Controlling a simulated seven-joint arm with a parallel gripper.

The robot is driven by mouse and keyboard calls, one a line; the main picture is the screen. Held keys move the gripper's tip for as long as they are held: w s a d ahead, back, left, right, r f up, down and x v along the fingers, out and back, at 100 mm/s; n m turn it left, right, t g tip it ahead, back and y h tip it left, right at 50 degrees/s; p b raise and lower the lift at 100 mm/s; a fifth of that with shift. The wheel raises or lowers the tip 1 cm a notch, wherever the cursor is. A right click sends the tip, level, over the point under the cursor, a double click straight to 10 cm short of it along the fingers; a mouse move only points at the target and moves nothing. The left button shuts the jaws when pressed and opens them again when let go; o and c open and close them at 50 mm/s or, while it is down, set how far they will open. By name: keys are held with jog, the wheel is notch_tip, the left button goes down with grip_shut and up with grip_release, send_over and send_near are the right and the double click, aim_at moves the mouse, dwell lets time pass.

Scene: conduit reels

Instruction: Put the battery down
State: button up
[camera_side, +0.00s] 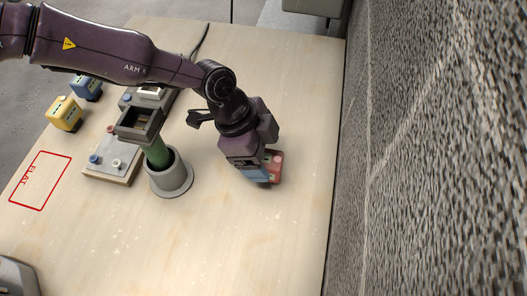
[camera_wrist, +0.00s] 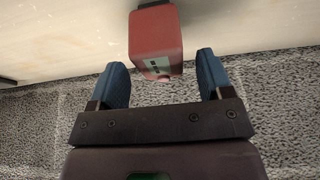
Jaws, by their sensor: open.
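A red battery (camera_side: 276,164) with a small green and pale label sits at the right part of the table, partly hidden behind my gripper (camera_side: 257,174) in the side view. My gripper is low over the table there, its blue fingers apart. In the wrist view the red battery (camera_wrist: 156,40) is just beyond and between the open fingertips of my gripper (camera_wrist: 163,62), with clear gaps on both sides. I cannot tell from the side view whether a finger touches it. A yellow battery (camera_side: 64,114) and a blue battery (camera_side: 87,88) stand at the table's left side.
A red outline marked FLAT (camera_side: 40,180) is empty at the left. A grey round holder (camera_side: 171,176) with a green post and a dark open box (camera_side: 140,124) stands mid-table beside a button panel (camera_side: 112,155). The front table is clear. A rough wall (camera_side: 440,150) rises at the right.

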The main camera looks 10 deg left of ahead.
jog(key=v, duration=1.1)
jog(key=shift+a+r, duration=0.1)
jog(key=shift+r, duration=0.05)
jog(key=s+a+r+n+t+y, duration=0.15)
jog(key=a+r+n, duration=0.25)
jog(key=a+r, duration=0.55)
jog(key=s+a+r+n+t+y, duration=0.1)
jog(key=s+a+r+n+t, duration=0.2)
jog(key=a+r, duration=0.65)
jog(key=s+a+n, duration=0.3)
jog(key=s+a, duration=0.1)
jog(key=a, duration=0.2)
jog(key=s+a+r+n+y, duration=0.1)
jog(key=s+a+n, duration=0.2)
jog(key=a, duration=0.3)
jog(key=shift+s+a+n, duration=0.3)
jog(key=shift+s+a, duration=0.05)
jog(key=shift+s, duration=0.25)
jog(key=shift+o, duration=1.1)
jog(key=s+a+f+n+t, duration=0.1)
jog(key=s+a+n, duration=0.3)
jog(key=s, duration=0.3)
jog(key=shift+a+y, duration=0.25)
jog(key=shift+y, duration=0.2)
jog(key=shift+o, duration=1.4)
jog(key=shift+s+f, duration=0.1)
jog(key=shift+f, duration=0.05)
